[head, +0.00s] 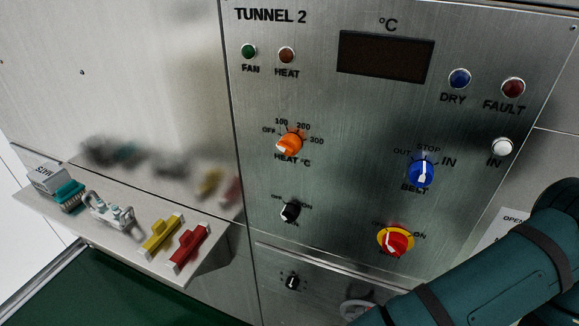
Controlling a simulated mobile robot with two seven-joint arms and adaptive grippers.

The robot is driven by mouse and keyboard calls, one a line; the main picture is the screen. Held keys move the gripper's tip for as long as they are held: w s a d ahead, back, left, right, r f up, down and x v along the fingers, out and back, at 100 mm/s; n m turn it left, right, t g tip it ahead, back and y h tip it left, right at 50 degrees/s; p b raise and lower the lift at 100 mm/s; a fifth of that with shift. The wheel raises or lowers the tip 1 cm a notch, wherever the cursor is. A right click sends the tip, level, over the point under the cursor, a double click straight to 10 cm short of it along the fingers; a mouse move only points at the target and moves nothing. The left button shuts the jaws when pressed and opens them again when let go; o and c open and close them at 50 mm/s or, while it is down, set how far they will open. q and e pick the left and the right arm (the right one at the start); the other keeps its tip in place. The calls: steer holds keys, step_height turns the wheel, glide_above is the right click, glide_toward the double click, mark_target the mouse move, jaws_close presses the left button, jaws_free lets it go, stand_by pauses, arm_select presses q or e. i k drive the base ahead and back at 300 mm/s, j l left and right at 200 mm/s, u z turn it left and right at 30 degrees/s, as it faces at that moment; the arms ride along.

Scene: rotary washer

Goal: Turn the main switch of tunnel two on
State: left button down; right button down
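The tunnel two panel (330,130) fills the middle and right of the head view, with "TUNNEL 2" at its top left. A red rotary knob on a yellow disc, the main switch (397,242), sits low on the panel. "ON" is printed at its right; the label at its left is hard to read. Its white mark appears to tilt to the upper left, away from ON. A teal link of my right arm comes in at the lower right, below and right of the switch. Neither gripper can be made out.
The panel also has an orange heat knob (289,144), a blue belt knob (421,173), small black switches (290,211) and a dark display (385,56). A metal shelf (130,245) at left holds a yellow block (161,235), a red block (188,245) and connector-like parts.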

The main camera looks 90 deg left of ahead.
mark_target(394, 244)
steer(key=k+u, duration=0.1)
steer(key=u, duration=0.35)
steer(key=k+u, duration=0.1)
steer(key=u, duration=0.4)
steer(key=k+u, duration=0.1)
steer(key=u, duration=0.35)
steer(key=i+j+u, duration=0.1)
steer(key=u, duration=0.35)
steer(key=i+j+u, duration=0.1)
steer(key=u, duration=0.4)
